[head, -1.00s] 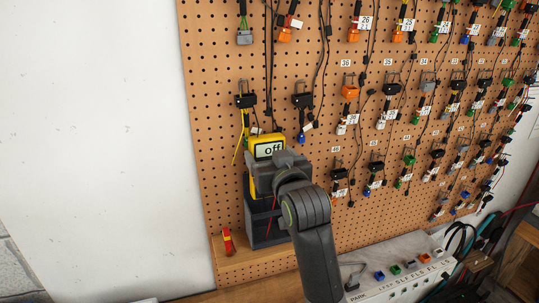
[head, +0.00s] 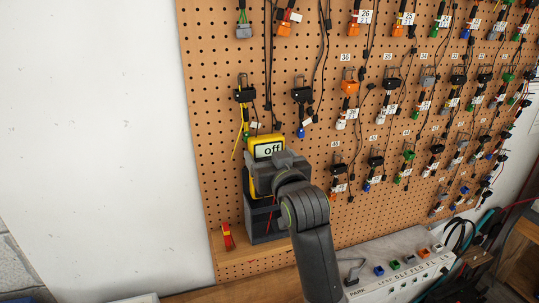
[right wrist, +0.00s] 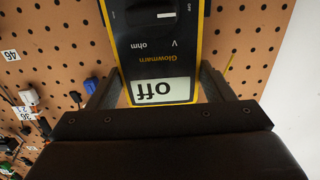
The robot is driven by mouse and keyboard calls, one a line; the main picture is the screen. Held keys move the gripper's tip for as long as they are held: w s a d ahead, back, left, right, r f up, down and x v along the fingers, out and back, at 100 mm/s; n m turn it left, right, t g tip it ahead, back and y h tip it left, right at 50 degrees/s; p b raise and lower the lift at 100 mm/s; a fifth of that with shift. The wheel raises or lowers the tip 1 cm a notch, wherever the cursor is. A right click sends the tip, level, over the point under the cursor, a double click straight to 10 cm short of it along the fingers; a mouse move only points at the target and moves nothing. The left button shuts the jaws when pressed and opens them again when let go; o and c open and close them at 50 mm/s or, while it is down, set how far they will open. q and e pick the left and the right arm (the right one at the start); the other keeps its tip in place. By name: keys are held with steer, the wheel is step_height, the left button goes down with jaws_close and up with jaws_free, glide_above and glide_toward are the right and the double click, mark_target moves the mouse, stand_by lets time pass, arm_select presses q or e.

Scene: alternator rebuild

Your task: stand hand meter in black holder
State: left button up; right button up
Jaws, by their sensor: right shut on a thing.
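The hand meter (head: 265,141) is yellow and black, its screen reading "off". It stands about upright in front of the pegboard. My right gripper (head: 270,173) is shut on it; in the right wrist view a finger lies along each side of the meter (right wrist: 160,60), which shows upside down there. The black holder (head: 262,221) stands on the wooden ledge directly below the meter. The meter's lower end is largely hidden by my gripper; it overlaps the holder's top, but I cannot tell how deep it sits inside. My left gripper is not in view.
The pegboard (head: 225,110) behind carries several hanging connectors and cables, some close above the meter. A small red and yellow object (head: 227,236) is on the ledge (head: 225,262) left of the holder. A white panel with sockets (head: 395,282) stands at lower right.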

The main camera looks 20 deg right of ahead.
steer(key=shift+f, duration=0.6)
steer(key=shift+f+b, duration=0.35)
steer(key=shift+b, duration=0.05)
steer(key=shift+f+b, duration=0.5)
steer(key=shift+f, duration=0.75)
steer(key=shift+f, duration=0.1)
steer(key=shift+f+b, duration=0.7)
steer(key=shift+f, duration=0.4)
steer(key=shift+f, duration=0.25)
steer(key=shift+f+b, duration=0.45)
steer(key=shift+f, duration=0.2)
steer(key=shift+f, duration=0.45)
